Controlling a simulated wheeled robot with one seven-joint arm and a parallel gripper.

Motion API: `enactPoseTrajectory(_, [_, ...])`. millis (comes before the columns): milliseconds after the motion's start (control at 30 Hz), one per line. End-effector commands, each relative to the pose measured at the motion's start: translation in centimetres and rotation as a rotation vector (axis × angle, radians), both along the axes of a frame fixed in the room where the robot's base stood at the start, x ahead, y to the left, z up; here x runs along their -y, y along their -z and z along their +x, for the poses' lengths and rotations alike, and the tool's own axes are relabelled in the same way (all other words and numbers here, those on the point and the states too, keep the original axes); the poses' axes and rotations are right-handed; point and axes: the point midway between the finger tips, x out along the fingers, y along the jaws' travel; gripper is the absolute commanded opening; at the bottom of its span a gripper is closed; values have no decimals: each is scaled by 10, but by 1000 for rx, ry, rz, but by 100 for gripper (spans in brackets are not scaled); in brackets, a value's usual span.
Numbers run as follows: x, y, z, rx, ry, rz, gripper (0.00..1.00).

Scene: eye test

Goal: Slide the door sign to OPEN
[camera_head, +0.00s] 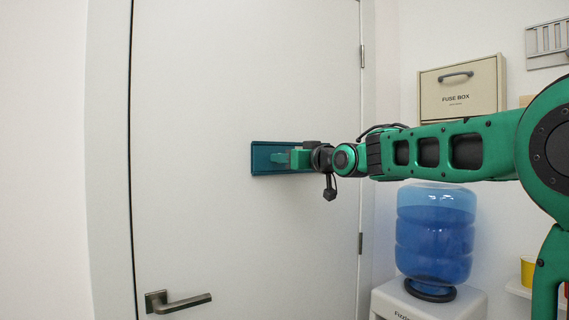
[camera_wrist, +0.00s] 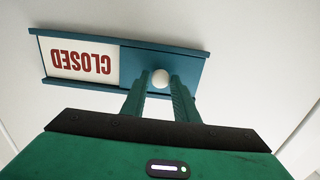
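The door sign (camera_wrist: 122,86) is a teal frame on the white door, and it also shows in the head view (camera_head: 262,146). In the wrist view it appears upside down and tilted. A white panel (camera_wrist: 83,80) with red letters reading CLOSED is exposed at its left. A teal slider panel (camera_wrist: 135,61) covers the rest, with a round white knob (camera_wrist: 160,77) on it. My gripper (camera_wrist: 160,80) has its two fingers on either side of the knob, close against it, and looks shut on it. In the head view my gripper (camera_head: 284,158) reaches the sign from the right and hides part of it.
The white door (camera_head: 220,80) is shut, with a lever handle (camera_head: 178,302) at its lower left. A fuse box (camera_head: 460,88) hangs on the right wall. A blue water bottle (camera_head: 435,235) stands on a white dispenser (camera_head: 385,302) below my arm. The door around the sign is bare.

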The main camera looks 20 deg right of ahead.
Motion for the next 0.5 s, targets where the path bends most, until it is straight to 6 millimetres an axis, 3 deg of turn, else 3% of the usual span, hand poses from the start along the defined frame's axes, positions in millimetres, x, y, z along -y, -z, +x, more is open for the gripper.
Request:
enactPoseTrajectory(33, [0,0,0,0,0,0,14])
enactPoseTrajectory(100, [0,0,0,0,0,0,0])
enactPoseTrajectory(500, [13,0,5,0,-1,-1,0])
